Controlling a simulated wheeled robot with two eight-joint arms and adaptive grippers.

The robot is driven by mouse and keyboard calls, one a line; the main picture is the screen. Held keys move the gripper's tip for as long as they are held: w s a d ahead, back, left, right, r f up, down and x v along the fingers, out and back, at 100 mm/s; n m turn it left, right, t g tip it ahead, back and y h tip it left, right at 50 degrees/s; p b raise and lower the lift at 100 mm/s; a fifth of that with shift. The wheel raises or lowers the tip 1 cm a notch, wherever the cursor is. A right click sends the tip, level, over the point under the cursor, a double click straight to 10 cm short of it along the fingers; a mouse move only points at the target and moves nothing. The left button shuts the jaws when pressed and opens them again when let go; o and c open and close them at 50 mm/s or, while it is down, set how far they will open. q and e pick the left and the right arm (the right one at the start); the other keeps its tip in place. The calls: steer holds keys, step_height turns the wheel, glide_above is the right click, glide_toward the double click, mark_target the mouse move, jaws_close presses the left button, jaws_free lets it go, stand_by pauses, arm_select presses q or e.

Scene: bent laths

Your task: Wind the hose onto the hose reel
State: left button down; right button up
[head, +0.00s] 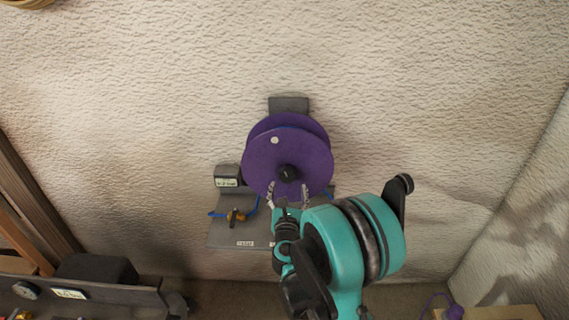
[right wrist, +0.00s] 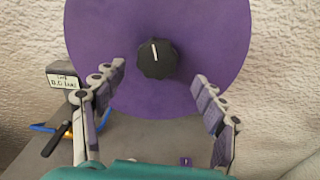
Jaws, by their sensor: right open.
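The purple hose reel (head: 262,160) stands upright on a grey base plate (head: 222,238) against the wall. Its front disc carries a black knob (head: 289,173), which also shows in the right wrist view (right wrist: 156,58) with a white mark pointing up. My right gripper (head: 288,192) is open in front of the disc's lower part. In the right wrist view its fingers (right wrist: 160,82) are spread to either side, below the knob, with nothing between them. Short lengths of blue hose (head: 218,214) show by the base; the rest is hidden behind the disc. My left gripper is not in view.
A grey labelled box (head: 227,177) stands left of the reel. A brass fitting (head: 236,215) sits on the base plate below it. A dark bench (head: 120,290) with a gauge is at the lower left. Wall space right of the reel is clear.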

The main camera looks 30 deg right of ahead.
mark_target(288, 176)
steer(key=shift+w+r+n, duration=0.3)
steer(key=shift+w+n, duration=0.15)
steer(key=shift+n, duration=0.05)
steer(key=b+x, duration=0.1)
steer(key=x, duration=0.5)
steer(key=shift+w+d, duration=0.2)
steer(key=shift+w, duration=0.15)
jaws_close()
steer(key=shift+m+b, duration=0.45)
steer(key=shift+m, duration=1.15)
